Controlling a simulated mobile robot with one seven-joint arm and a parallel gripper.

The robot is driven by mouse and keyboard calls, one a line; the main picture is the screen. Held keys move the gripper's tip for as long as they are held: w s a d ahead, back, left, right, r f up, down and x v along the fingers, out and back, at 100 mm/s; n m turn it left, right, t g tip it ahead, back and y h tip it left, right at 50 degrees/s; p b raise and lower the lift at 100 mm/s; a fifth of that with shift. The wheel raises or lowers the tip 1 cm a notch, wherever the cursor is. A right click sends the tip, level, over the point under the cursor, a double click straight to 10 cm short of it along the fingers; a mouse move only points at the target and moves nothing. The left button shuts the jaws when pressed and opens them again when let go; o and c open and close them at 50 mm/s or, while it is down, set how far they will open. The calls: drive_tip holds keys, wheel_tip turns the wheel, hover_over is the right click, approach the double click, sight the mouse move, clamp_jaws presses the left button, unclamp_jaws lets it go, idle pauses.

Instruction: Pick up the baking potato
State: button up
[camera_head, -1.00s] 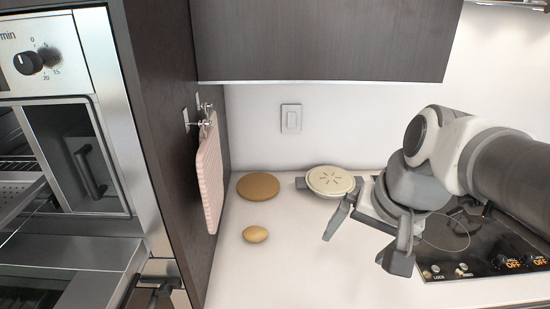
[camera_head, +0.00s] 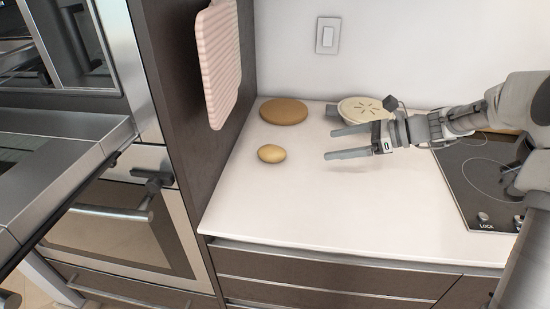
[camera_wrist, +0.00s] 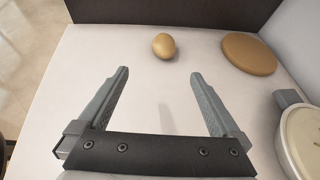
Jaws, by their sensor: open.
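The baking potato (camera_head: 271,153) is a small tan oval lying on the white counter (camera_head: 300,205), near the dark cabinet side. My gripper (camera_head: 338,145) is above the counter to the right of the potato, with its two fingers apart and pointing left toward it. In the wrist view the potato (camera_wrist: 164,46) lies beyond the fingertips, roughly in line with the gap between the fingers (camera_wrist: 160,74). Nothing is between the fingers, and the potato is clear of them.
A flat round brown board (camera_head: 284,111) lies behind the potato. A lidded pan-like dish (camera_head: 362,109) stands behind my gripper. A cooktop (camera_head: 480,180) is at the right. A pink ribbed mitt or board (camera_head: 220,65) hangs on the cabinet side. Oven doors are at the left.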

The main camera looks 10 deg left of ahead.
sight(283, 152)
drive_tip(key=shift+w+f+m, duration=0.3)
drive_tip(key=shift+w+f, duration=0.1)
drive_tip(key=shift+f, duration=0.05)
drive_tip(key=shift+w+a+f, duration=0.1)
drive_tip(key=shift+a+f, duration=0.05)
drive_tip(key=shift+a, duration=0.05)
drive_tip(key=b+x, duration=0.2)
drive_tip(key=x, duration=0.9)
drive_tip(key=shift+w+a+b, duration=0.1)
drive_tip(key=shift+a+b, duration=0.2)
drive_tip(key=b+x, duration=0.1)
drive_tip(key=x, duration=0.3)
drive_tip(key=shift+a+f, duration=0.1)
drive_tip(key=shift+a, duration=0.15)
drive_tip(key=shift+a+f, duration=0.1)
drive_tip(key=shift+a, duration=0.25)
drive_tip(key=c, duration=1.5)
